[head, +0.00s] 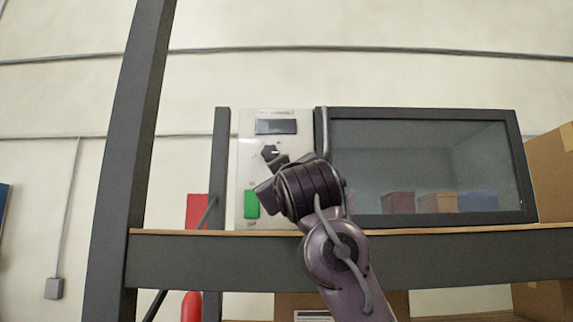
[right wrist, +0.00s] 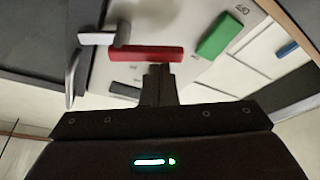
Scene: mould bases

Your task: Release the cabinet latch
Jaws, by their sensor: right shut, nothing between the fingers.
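The cabinet (head: 520,165) stands on a shelf, with a dark-framed glass door that looks closed and a pale control panel (head: 247,150) on its left. The panel has a dark display, a black knob (head: 269,152) and a green block (head: 251,204). My right arm covers the panel's lower right in the head view. In the right wrist view, my right gripper (right wrist: 157,72) is shut and empty, its tips just at a red bar (right wrist: 145,53); I cannot tell whether they touch. A light grey piece (right wrist: 103,38) is beside the bar. Which part is the latch is unclear.
A metal door handle (head: 326,130) runs up beside the panel. Several coloured boxes (head: 398,202) show behind the glass. A dark shelf post (head: 125,150) stands at left, and a cardboard box (head: 556,165) at right. The shelf edge (head: 450,250) runs below the cabinet.

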